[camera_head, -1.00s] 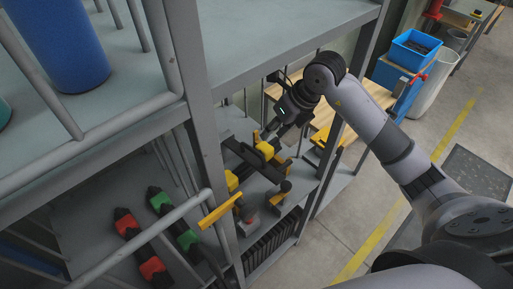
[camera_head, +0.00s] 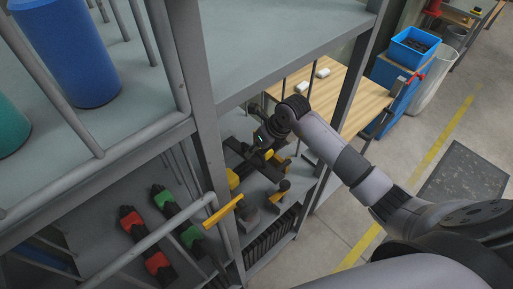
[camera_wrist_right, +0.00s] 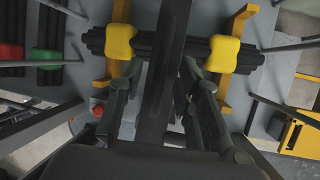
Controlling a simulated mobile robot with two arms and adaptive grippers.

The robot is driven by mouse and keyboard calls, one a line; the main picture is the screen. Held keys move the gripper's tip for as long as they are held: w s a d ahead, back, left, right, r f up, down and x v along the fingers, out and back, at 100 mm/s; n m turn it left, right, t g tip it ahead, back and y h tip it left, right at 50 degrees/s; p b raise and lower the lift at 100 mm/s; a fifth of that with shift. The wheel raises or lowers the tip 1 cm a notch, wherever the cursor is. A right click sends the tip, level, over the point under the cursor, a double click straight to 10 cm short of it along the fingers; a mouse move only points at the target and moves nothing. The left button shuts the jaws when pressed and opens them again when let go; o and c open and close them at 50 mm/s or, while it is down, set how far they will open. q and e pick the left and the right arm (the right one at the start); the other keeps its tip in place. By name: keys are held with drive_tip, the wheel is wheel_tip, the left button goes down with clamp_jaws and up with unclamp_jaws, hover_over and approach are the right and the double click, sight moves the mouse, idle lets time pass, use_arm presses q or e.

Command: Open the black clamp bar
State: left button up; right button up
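The black clamp bar (camera_head: 240,149) lies across the yellow-and-black fixture on the lower shelf, just beyond the grey post. In the right wrist view the long dark bar (camera_wrist_right: 166,70) runs up the middle of the picture. My right gripper (camera_wrist_right: 162,68) is open, with one finger on each side of the bar. The right finger looks very close to it; contact cannot be told. Two yellow clamp blocks (camera_wrist_right: 120,41) (camera_wrist_right: 222,54) sit on a black bundle crossing behind the bar. In the head view my right gripper (camera_head: 255,150) is largely hidden behind its wrist. My left gripper is out of view.
A grey post (camera_head: 207,130) and upper shelf (camera_head: 270,60) stand close to my arm. Red (camera_head: 131,221) and green (camera_head: 163,198) clamps lie at the left. A wooden table (camera_head: 350,98) and blue bin (camera_head: 414,45) are behind.

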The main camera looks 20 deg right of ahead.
drive_tip(key=shift+c, duration=0.3)
clamp_jaws()
idle(0.5)
